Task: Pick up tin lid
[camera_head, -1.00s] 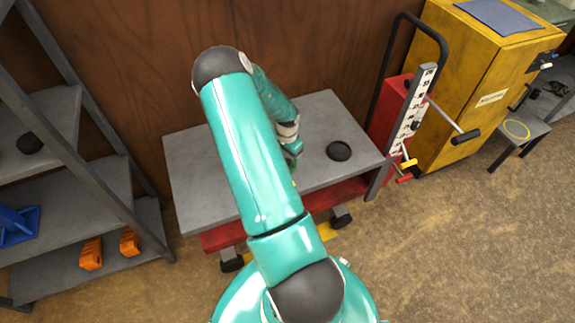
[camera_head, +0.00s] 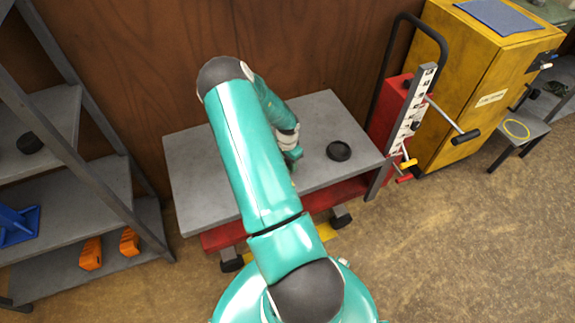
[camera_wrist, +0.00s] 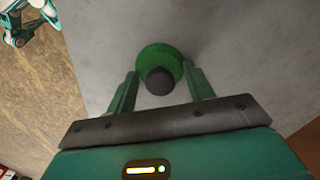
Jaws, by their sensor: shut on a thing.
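The tin lid (camera_wrist: 160,55) is a round green piece with a dark knob, seen in the wrist view over the grey lift table top (camera_wrist: 240,45). My gripper (camera_wrist: 161,73) has one finger on each side of the lid and is shut on it. I cannot tell whether the lid touches the table. In the head view my gripper (camera_head: 293,157) is low over the middle of the grey table top (camera_head: 200,180), and my arm mostly hides the lid.
A black round dish (camera_head: 338,151) lies on the table to the right of my gripper. A red unit with a black handle (camera_head: 393,110) and a yellow cabinet (camera_head: 475,90) stand at the right. Grey shelves (camera_head: 75,200) stand at the left. A wooden wall (camera_head: 310,45) is behind.

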